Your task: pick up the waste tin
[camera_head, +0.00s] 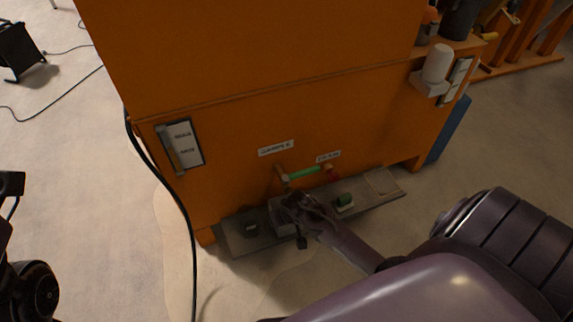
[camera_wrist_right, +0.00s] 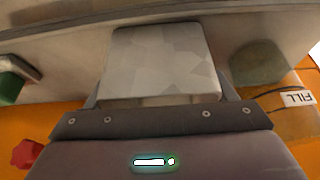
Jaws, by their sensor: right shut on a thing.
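The waste tin (camera_wrist_right: 165,62) is a grey, mottled metal box. In the right wrist view it fills the gap between the fingers of my right gripper (camera_wrist_right: 162,98), which is shut on it. In the head view my right gripper (camera_head: 296,204) is low at the front of the orange cabinet, over the grey ledge (camera_head: 240,240). My left gripper does not clearly show.
The orange cabinet (camera_head: 260,60) stands right behind the ledge, with a green-handled valve (camera_head: 303,172) above the tin. A black cable (camera_head: 170,190) hangs at left.

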